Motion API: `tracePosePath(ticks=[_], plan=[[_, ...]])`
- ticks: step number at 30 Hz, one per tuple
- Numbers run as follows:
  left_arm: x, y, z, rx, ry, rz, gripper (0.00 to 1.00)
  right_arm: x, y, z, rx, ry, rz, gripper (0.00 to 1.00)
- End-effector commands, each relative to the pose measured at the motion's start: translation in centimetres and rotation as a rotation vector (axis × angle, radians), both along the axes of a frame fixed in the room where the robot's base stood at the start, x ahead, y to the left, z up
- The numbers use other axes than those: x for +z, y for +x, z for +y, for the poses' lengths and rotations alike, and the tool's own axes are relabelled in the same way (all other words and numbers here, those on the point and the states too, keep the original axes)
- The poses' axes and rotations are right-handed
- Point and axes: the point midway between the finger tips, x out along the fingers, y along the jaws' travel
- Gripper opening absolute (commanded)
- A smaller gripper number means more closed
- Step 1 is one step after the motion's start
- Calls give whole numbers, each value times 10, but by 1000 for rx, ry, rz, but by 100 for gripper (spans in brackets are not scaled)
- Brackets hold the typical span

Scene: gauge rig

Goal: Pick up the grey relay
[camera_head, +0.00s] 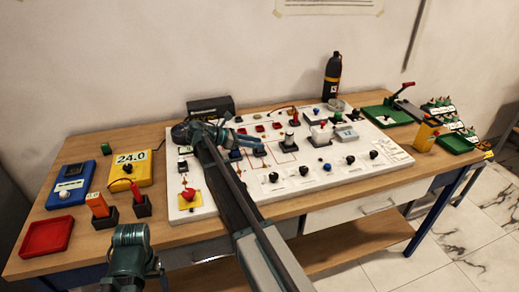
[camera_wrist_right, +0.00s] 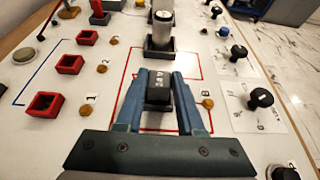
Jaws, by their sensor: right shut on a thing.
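The grey relay (camera_wrist_right: 158,92) shows in the right wrist view as a small dark grey block with pale lettering on top. My right gripper (camera_wrist_right: 158,97) is shut on it, with one blue finger on each side. The relay is over a red-lined outline on the white panel (camera_wrist_right: 45,130); I cannot tell whether it is seated or lifted. In the head view my right gripper (camera_head: 250,142) reaches over the panel's left half, and its fingers largely hide the relay. A teal part of my own arm shows at bottom left, but no left fingers are visible.
A pale cylinder in a dark holder (camera_wrist_right: 162,28) stands just beyond the relay. Red square sockets (camera_wrist_right: 70,64) lie to the left and black knobs (camera_wrist_right: 260,97) to the right. The yellow 24.0 meter (camera_head: 130,168) and red tray (camera_head: 46,237) are on the table's left.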

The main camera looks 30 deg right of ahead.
Motion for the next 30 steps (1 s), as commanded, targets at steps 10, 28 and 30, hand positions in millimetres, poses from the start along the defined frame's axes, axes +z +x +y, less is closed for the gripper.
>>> tracePosePath(ticks=[10, 28, 30], plan=[[0, 0, 0, 0, 0, 0, 82, 0, 0, 0, 0, 0, 0, 0], [38, 0, 0, 0, 0, 0, 82, 38, -12, 9, 2, 0, 0, 0], [39, 0, 0, 0, 0, 0, 82, 39, -25, 20, 1, 0, 0, 0]])
